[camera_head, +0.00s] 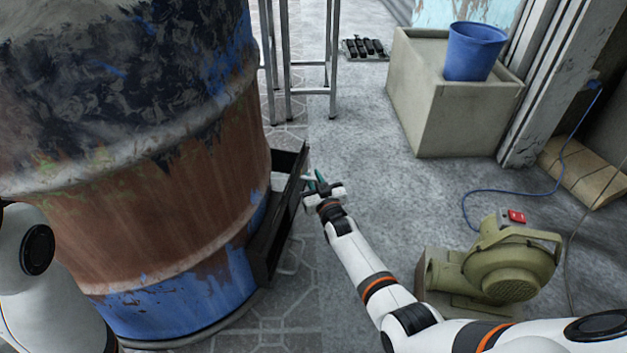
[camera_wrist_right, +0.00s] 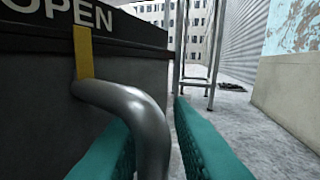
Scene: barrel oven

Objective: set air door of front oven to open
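The front oven is a large, worn barrel (camera_head: 150,190) in brown, blue and black on the left of the head view. Its dark air door box (camera_head: 280,215) juts out low on its right side. In the right wrist view, the box (camera_wrist_right: 40,110) bears the word OPEN (camera_wrist_right: 60,14) above a yellow strip (camera_wrist_right: 83,52). A grey bent handle (camera_wrist_right: 130,105) starts below the strip. My right gripper (camera_head: 316,180) is open, its teal fingers (camera_wrist_right: 155,130) either side of the handle, with a gap on the right. Contact on the left is unclear. My left gripper is out of view.
A green blower (camera_head: 510,265) with a red switch stands right of my right arm. A concrete block (camera_head: 420,105) with a blue bucket (camera_head: 474,52) is at the back right. A metal frame stand (camera_head: 310,90) is behind the air door. The floor between is clear.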

